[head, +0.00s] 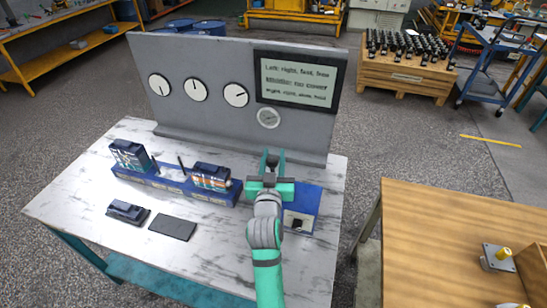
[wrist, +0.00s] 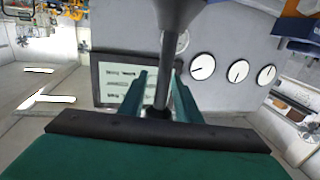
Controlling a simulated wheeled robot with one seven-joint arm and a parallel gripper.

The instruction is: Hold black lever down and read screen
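The black lever (wrist: 166,62) shows in the wrist view as a dark grey rod with a wide end at the top edge. It stands between my fingers, and gaps seem to show on both sides. My gripper (head: 272,154) is open around it, above the blue box (head: 304,203) at the table's right. In the head view the lever is mostly hidden between the fingers. The screen (head: 297,80) is lit on the right of the grey panel, with several lines of dark, blurry text. It also shows in the wrist view (wrist: 112,75), left of the lever.
Dial gauges (head: 196,89) sit on the grey panel (head: 205,58) behind the marble table (head: 85,190). A blue manifold (head: 172,181) with small black levers lies left of my gripper. A dark plate (head: 172,227) lies in front. A wooden table (head: 440,235) stands right.

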